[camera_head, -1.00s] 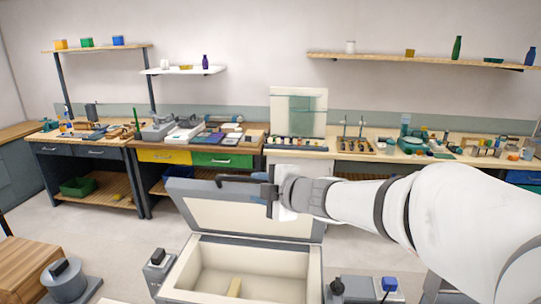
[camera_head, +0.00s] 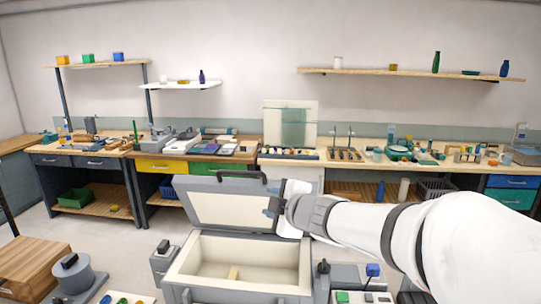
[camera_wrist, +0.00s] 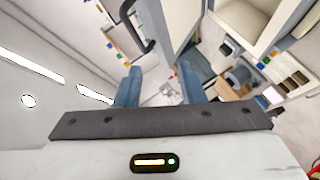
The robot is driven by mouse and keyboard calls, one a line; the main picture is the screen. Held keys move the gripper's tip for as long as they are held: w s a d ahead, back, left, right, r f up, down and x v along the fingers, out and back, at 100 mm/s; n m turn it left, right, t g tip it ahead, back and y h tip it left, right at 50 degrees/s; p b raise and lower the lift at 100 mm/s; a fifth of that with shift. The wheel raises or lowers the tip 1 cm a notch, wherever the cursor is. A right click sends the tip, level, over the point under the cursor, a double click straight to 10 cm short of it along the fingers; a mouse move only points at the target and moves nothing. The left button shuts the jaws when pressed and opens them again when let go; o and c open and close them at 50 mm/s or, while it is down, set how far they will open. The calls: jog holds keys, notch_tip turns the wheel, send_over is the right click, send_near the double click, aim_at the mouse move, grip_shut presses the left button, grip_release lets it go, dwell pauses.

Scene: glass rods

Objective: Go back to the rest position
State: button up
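My gripper (camera_head: 273,205) is at the end of my white arm, in front of the right part of the raised lid (camera_head: 225,205) of a grey box (camera_head: 250,292). In the wrist view its two blue fingers (camera_wrist: 160,82) stand apart with nothing seen between them. The lid's dark handle (camera_head: 236,175) is at the lid's top edge, up and left of the gripper, and appears apart from it. The handle also shows in the wrist view (camera_wrist: 143,35), beyond the left finger.
Workbenches with tools and glassware (camera_head: 405,150) line the back wall, under shelves (camera_head: 400,74). A grey round device (camera_head: 73,274) and a wooden block (camera_head: 30,262) stand at left. A button panel (camera_head: 360,297) is right of the box. Floor (camera_head: 110,236) is clear at left.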

jog(key=s+d+f+m+g+h+b, duration=0.1)
jog(key=s+d+f+m+h+b, duration=0.1)
jog(key=s+d+f+m+h, duration=0.35)
jog(key=s+d+f+m+g+h+b, duration=0.1)
jog(key=s+d+f+m+h+b, duration=0.2)
jog(key=d+m, duration=0.5)
jog(key=s+f+m+g+b, duration=0.1)
jog(key=s+f+m+g, duration=0.1)
jog(key=s+f, duration=0.3)
jog(key=s+f+m+g+y+b, duration=0.1)
jog(key=s+f+m+g, duration=0.2)
jog(key=s+f, duration=0.3)
jog(key=s+d+g, duration=0.1)
jog(key=s, duration=0.4)
jog(key=shift+s+g, duration=0.25)
jog(key=shift+g, duration=0.15)
